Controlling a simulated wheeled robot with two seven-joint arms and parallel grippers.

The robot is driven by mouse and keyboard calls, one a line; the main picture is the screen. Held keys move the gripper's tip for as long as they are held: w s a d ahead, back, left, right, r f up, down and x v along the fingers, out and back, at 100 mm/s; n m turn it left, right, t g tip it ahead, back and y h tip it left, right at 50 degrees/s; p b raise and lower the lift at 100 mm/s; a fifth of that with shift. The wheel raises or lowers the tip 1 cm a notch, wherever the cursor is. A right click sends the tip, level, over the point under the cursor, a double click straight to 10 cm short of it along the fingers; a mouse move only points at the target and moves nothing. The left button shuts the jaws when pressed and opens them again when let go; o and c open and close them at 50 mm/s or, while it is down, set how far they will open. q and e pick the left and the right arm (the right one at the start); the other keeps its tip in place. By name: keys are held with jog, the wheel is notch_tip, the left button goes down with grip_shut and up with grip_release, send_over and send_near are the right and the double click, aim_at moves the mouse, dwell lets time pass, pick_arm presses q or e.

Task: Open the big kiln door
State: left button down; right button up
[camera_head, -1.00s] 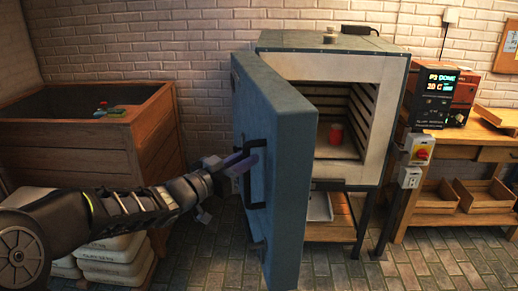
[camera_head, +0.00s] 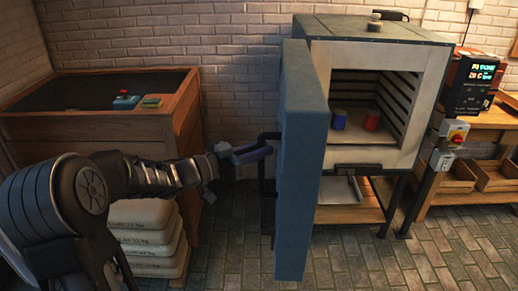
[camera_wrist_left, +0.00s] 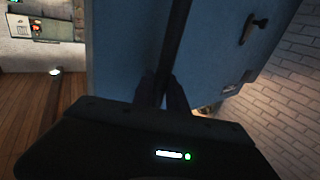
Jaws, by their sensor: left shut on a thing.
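The big kiln (camera_head: 375,38) stands on legs right of centre in the head view. Its thick blue-grey door (camera_head: 304,150) is swung wide open on the left, showing the lit, ribbed chamber. A black bar handle (camera_head: 264,185) is on the door's outer face. My left gripper (camera_head: 262,153) is shut on that handle near its upper end. The left wrist view shows the fingers (camera_wrist_left: 163,92) closed around the dark bar, with the blue door face (camera_wrist_left: 125,50) behind it. My right gripper is out of view.
A wooden bin (camera_head: 100,135) stands at the left, with stacked clay sacks (camera_head: 150,237) before it. The controller (camera_head: 474,82) and a wooden bench (camera_head: 490,147) are at the right. The brick floor (camera_head: 345,245) before the kiln is clear.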

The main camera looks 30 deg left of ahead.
pick_arm(q)
jog(key=shift+w+r, duration=0.15)
jog(key=shift+r, duration=0.2)
jog(key=c, duration=1.7)
grip_release()
jog(key=o, duration=0.4)
jog(key=shift+w+f, duration=0.2)
jog(key=shift+f, duration=0.05)
jog(key=shift+s, duration=0.1)
jog(key=shift+f, duration=0.1)
jog(key=shift+b+v, duration=0.95)
jog(key=shift+v, duration=2.95)
